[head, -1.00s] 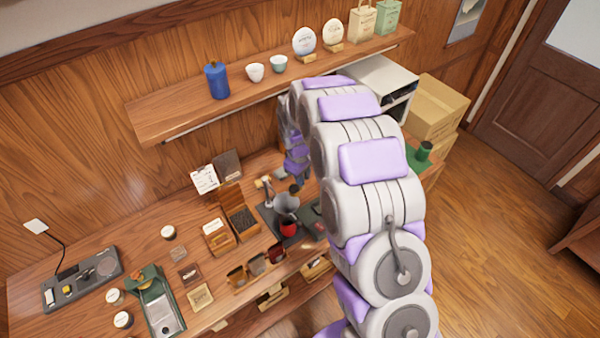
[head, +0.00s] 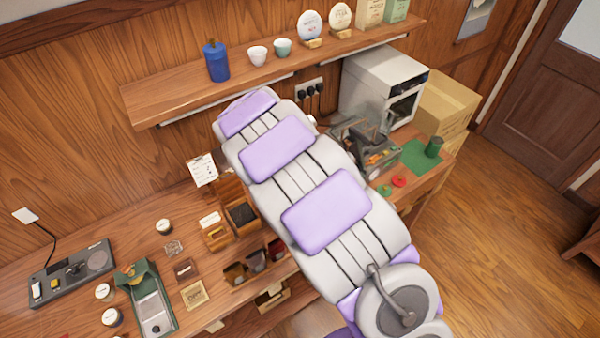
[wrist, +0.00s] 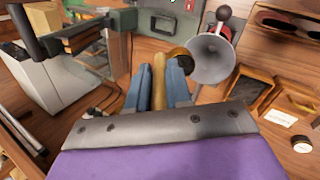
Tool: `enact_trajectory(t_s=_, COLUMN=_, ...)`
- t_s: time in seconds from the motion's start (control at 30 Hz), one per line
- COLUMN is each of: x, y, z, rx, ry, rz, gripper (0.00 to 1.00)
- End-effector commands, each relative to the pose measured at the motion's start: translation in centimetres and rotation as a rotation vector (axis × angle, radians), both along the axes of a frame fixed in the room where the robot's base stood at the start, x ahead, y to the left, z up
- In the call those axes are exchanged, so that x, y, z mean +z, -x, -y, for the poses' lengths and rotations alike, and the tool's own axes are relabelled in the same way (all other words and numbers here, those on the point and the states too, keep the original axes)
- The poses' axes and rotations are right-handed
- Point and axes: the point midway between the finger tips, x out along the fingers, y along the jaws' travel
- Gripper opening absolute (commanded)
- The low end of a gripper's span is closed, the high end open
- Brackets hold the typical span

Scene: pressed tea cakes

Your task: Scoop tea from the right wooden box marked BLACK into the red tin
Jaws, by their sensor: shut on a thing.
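My gripper (wrist: 160,68) is shut on the wooden handle of a scoop (wrist: 158,82) in the wrist view. The scoop's brownish bowl (wrist: 180,53) is close beside the rim of a grey metal funnel (wrist: 212,60); its contents cannot be made out. A red patch of what looks like the red tin (wrist: 222,32) shows behind the funnel. The right wooden box (head: 242,214) stands open with dark tea in it, beside the left box (head: 213,232). The right box also shows in the wrist view (wrist: 250,90). Its marking is not readable. My arm hides gripper, funnel and tin in the head view.
A grey-green machine (head: 362,145) and a white cabinet (head: 385,85) stand at the right. A shelf (head: 150,100) overhangs the counter.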

Motion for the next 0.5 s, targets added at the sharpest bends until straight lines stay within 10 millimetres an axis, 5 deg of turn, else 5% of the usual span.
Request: enact_trajectory(t_s=0.5, x=-0.46, y=0.74, z=-0.53, rx=0.002, ry=0.159, rz=0.114, gripper=0.00)
